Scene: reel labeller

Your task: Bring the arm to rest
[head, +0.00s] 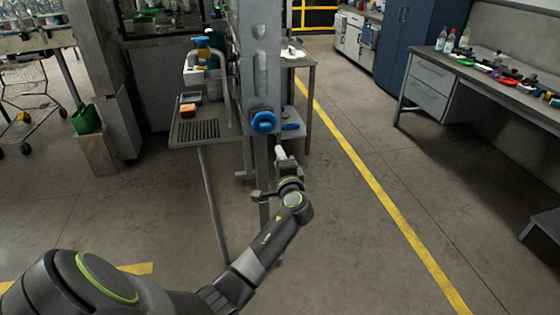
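My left arm comes in from the bottom left and reaches up to the middle of the picture. My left gripper (282,156) is at its end, small and seen from behind. It is just below and to the right of a blue knob (263,122) on the grey upright column (258,60) of the machine, and appears apart from it. The wrist hides most of the fingers, so I cannot tell whether they are open or shut. My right gripper is not in view.
A grey side table (215,134) with a slotted plate stands left of the column. A workbench (470,75) with bottles and coloured items is at the right. A wire cart (28,95) and green bin (86,119) are at the left.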

